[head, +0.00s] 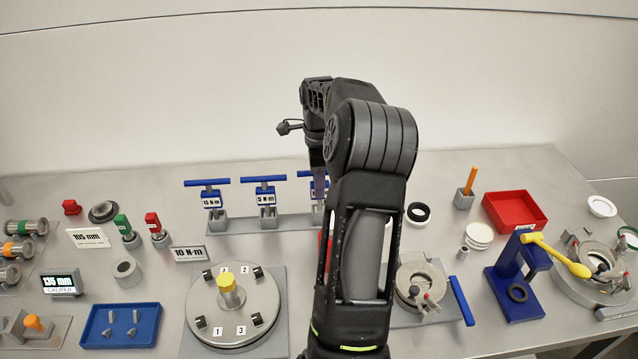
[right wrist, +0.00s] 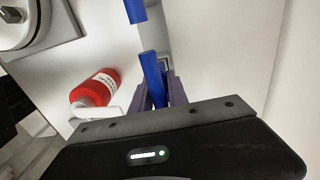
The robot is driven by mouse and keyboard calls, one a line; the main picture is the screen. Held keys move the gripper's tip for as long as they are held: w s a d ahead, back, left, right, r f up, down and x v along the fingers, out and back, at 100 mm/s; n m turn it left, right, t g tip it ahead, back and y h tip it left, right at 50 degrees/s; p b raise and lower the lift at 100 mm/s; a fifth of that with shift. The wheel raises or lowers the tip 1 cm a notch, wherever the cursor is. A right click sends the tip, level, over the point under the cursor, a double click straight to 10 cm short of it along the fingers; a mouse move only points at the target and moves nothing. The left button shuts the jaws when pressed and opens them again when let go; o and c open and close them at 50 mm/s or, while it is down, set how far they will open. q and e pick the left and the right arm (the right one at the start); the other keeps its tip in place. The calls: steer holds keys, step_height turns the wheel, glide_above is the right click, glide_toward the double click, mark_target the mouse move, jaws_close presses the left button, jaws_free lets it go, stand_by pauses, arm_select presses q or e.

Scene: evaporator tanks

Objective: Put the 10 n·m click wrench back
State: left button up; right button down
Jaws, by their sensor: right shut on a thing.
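Three blue T-handled wrenches stand at a grey rack (head: 240,224) in the head view. The left wrench (head: 207,182) is marked 15 N·m and the middle wrench (head: 264,179) 5 N·m. The third wrench (head: 304,173), at the right end, is partly hidden by my right arm and its label is unreadable. My right gripper (head: 319,182) is at this third wrench, upright at the rack's right end. In the right wrist view my right gripper (right wrist: 160,88) is shut on its blue handle (right wrist: 151,70). Whether its lower end is seated is hidden. My left gripper is out of view.
A 10 N·m sign (head: 189,253) stands before the rack. A red bottle (right wrist: 95,90) is beside my right gripper in the wrist view. A round flange (head: 232,305) and a clamp fixture (head: 420,285) stand in front. A red tray (head: 515,211) is at right.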

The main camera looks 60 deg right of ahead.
steer(key=shift+f, duration=0.3)
steer(key=shift+f, duration=0.15)
steer(key=c, duration=1.3)
jaws_free()
steer(key=shift+r+b, duration=0.3)
steer(key=shift+r, duration=0.4)
step_height(320, 180, up, 6)
steer(key=shift+r+b, duration=0.25)
steer(key=shift+b, duration=0.35)
